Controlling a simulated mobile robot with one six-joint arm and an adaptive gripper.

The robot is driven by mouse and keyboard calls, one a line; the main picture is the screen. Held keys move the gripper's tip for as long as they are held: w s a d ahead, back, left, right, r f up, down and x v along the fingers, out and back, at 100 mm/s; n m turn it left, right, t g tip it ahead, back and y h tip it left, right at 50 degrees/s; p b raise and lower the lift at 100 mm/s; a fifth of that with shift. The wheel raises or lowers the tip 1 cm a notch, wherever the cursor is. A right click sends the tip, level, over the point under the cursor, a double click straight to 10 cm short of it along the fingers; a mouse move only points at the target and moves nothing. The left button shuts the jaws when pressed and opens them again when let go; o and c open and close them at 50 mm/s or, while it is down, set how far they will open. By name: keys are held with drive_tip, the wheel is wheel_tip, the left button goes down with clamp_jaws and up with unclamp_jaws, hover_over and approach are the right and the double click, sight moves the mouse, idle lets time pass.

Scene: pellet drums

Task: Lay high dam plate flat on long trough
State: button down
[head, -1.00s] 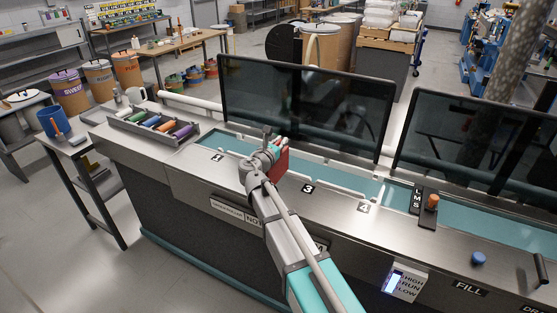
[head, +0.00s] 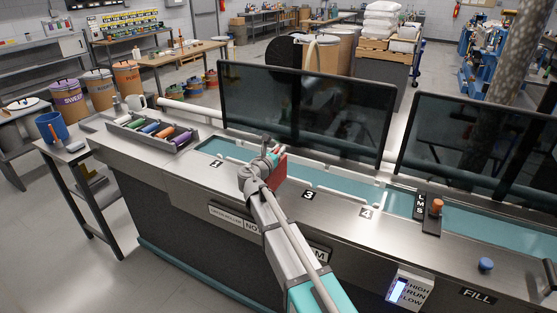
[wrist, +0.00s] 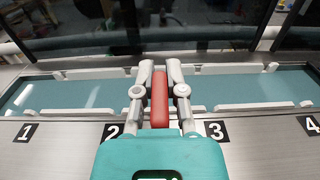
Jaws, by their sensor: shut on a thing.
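My gripper (wrist: 160,66) is shut on a red piece (wrist: 160,100), which I take to be the high dam plate. It shows as a narrow upright bar between the fingers in the wrist view and as a red slab (head: 280,170) in the head view. Most of it is hidden by my gripper (head: 266,158). The long trough (wrist: 70,95) is a teal channel with pale raised strips along its edges. It also shows in the head view (head: 335,181). My gripper is over its near side, between labels 2 and 3. I cannot tell whether the plate touches it.
Dark glass screens (head: 305,112) stand behind the trough. A grey tray (head: 152,131) of coloured rolls sits at the counter's left end. An orange knob (head: 436,206) and a blue knob (head: 486,264) are to the right. The steel counter in front is mostly clear.

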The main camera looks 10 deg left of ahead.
drive_tip(key=shift+w+f+b, duration=0.25)
drive_tip(key=shift+f+b, duration=0.1)
drive_tip(key=shift+f, duration=0.2)
drive_tip(key=shift+f+b, duration=1.2)
drive_tip(key=shift+f, duration=0.1)
drive_tip(key=c, duration=0.7)
unclamp_jaws()
drive_tip(key=shift+s, duration=0.15)
drive_tip(key=v, duration=1.2)
